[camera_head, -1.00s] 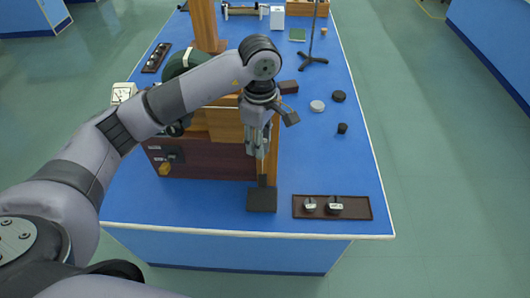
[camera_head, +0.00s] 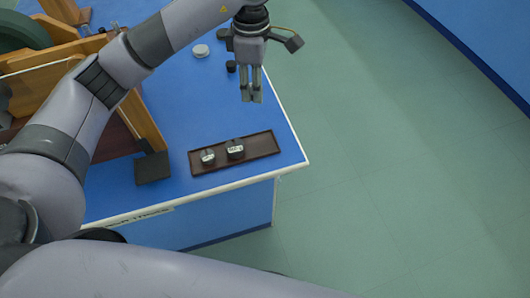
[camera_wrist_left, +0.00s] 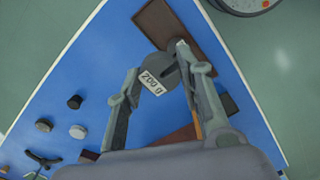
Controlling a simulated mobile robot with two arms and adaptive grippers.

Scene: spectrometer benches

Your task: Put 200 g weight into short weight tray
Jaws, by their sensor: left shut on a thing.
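My left gripper (camera_head: 252,97) is up over the bench, behind the right half of the dark brown tray (camera_head: 265,144) in the head view. It is shut on the 200 g weight (camera_wrist_left: 168,72), a dark grey disc with a white "200 g" label between the fingertips in the left wrist view. The weight cannot be made out in the head view. The tray also shows in the wrist view (camera_wrist_left: 156,20), apart from the weight and partly hidden by it. Two small labelled weights (camera_head: 207,157) (camera_head: 235,149) stand in the tray; its right end is bare. My right gripper is not in view.
A black square plate (camera_head: 153,168) lies left of the tray, beside a wooden apparatus (camera_head: 140,110). A white disc (camera_head: 200,51) and a small black piece (camera_head: 231,66) stand farther back. The bench's front and right edges are close to the tray.

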